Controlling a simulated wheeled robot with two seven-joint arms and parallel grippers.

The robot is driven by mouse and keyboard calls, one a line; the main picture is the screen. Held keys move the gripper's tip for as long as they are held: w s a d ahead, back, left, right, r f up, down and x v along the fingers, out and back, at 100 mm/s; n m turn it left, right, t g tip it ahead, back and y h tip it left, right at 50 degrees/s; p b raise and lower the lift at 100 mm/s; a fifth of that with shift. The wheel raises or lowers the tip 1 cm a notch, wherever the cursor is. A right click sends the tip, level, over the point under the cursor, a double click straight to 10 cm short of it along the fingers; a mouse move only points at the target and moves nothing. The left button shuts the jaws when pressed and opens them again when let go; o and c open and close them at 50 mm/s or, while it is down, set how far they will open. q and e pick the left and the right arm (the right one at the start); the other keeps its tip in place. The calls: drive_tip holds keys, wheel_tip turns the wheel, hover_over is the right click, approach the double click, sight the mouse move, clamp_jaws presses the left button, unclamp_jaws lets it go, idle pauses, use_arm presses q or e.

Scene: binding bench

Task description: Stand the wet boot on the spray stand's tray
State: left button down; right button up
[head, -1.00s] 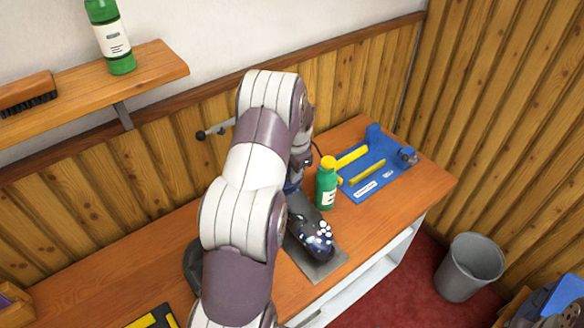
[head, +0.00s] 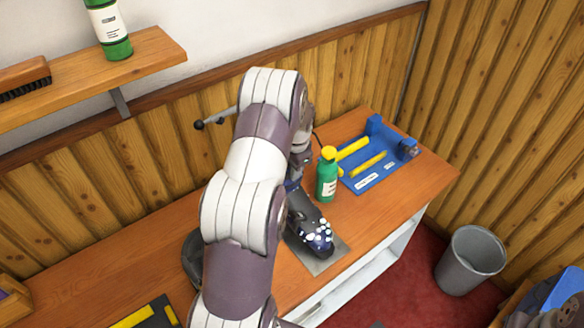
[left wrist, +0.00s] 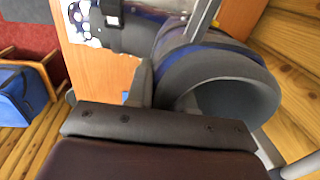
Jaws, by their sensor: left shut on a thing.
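The boot is dark navy with white patches on its toe (head: 318,240). It shows over a flat grey plate (head: 330,262) on the bench, toe toward the front edge. I cannot tell whether its sole touches the plate. My left gripper (head: 296,172), partly hidden by my own arm, is at the boot's shaft. In the left wrist view the round grey cuff and opening of the boot (left wrist: 235,95) fill the right side, and my left gripper (left wrist: 142,84) is shut on the shaft.
A green bottle with a yellow cap (head: 327,175) stands close behind the boot. A grey bin (head: 470,262) is on the floor. A shelf (head: 150,62) holds a brush and another bottle.

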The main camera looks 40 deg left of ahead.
use_arm(q)
drive_tip(key=shift+w+f, duration=0.1)
drive_tip(key=c, duration=0.9)
unclamp_jaws()
drive_tip(key=shift+s+d+f, duration=0.1)
drive_tip(key=shift+s, duration=0.1)
drive_tip(key=shift+r+b, duration=0.25)
drive_tip(key=shift+b, duration=0.15)
wheel_tip(320, 180, up, 12)
drive_tip(key=d+b, duration=0.1)
drive_tip(key=shift+s+d, duration=0.2)
drive_tip(key=shift+r, duration=0.1)
